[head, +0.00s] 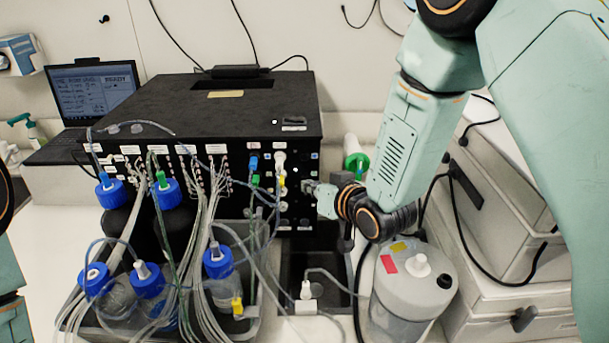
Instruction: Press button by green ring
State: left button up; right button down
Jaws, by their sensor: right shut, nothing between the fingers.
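A black instrument box (215,110) stands on the bench, its front panel full of labelled ports, tubing and small fittings. My right gripper (308,188) is shut and empty, with its fingertips at the right part of this panel. I cannot tell whether they touch it. The button under or beside the fingertips is too small to make out. A green fitting (256,180) sits on the panel left of the gripper. A green-rimmed white object (356,162) stands behind my right wrist, right of the box. My left gripper is out of view.
Blue-capped bottles (150,280) with many tubes stand in a dark tray before the panel. A translucent canister (413,290) stands below my right wrist. Grey stacked units (500,215) are at right. A laptop (95,92) stands at back left.

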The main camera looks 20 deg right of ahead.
jog(key=shift+s+a, duration=0.25)
jog(key=shift+s, duration=0.55)
jog(key=shift+s+a, duration=0.2)
jog(key=shift+s, duration=0.65)
jog(key=shift+s+a, duration=0.25)
jog(key=shift+s, duration=0.55)
